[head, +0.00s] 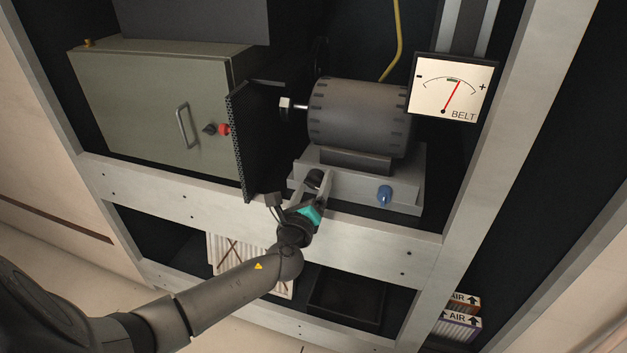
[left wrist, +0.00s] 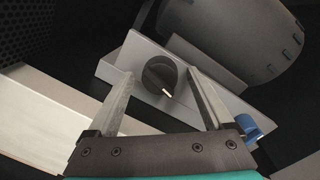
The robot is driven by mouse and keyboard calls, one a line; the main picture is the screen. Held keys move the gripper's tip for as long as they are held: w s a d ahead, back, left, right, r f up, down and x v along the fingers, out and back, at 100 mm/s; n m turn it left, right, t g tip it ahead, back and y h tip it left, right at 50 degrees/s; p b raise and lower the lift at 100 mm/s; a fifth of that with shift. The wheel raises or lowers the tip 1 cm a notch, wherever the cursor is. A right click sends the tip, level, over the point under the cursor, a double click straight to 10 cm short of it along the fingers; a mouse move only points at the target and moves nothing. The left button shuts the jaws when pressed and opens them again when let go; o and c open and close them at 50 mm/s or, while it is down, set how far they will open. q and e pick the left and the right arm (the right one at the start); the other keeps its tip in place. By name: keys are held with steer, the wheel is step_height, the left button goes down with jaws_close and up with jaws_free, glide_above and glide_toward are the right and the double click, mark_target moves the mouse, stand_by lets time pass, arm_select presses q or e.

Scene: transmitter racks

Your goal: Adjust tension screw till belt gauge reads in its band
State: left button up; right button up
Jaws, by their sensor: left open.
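The belt gauge (head: 453,88) hangs at upper right. Its red needle leans right of upright, with its tip near the right end of the dark green band; I cannot tell whether it is inside. A round black knob with a white mark, likely the tension screw (left wrist: 160,76), sits on the grey motor base (head: 352,188). My left gripper (head: 314,174) is open at this knob. In the left wrist view its two fingertips (left wrist: 160,72) stand on either side of the knob, with gaps visible. The knob is partly hidden in the head view. My right gripper is not in view.
The motor (head: 360,115) stands above the base. A blue knob (head: 384,195) is on the base's right part. A black perforated guard (head: 242,145) and a green-grey cabinet (head: 150,105) stand left. A white rack beam (head: 370,238) runs below.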

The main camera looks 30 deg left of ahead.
arm_select(q)
jaws_close()
stand_by(0.7)
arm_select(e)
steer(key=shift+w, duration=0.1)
arm_select(q)
steer(key=shift+n, duration=0.7)
steer(key=shift+n+b, duration=0.4)
steer(key=shift+n, duration=0.3)
steer(key=shift+r+n, duration=0.1)
steer(key=shift+n, duration=1.1)
steer(key=shift+n+g+h+b, duration=0.3)
steer(key=shift+n, duration=1.3)
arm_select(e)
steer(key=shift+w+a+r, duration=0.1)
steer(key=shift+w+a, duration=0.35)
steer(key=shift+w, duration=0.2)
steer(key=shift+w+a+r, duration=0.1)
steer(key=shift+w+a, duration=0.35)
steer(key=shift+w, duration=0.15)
arm_select(q)
steer(key=shift+r, duration=0.1)
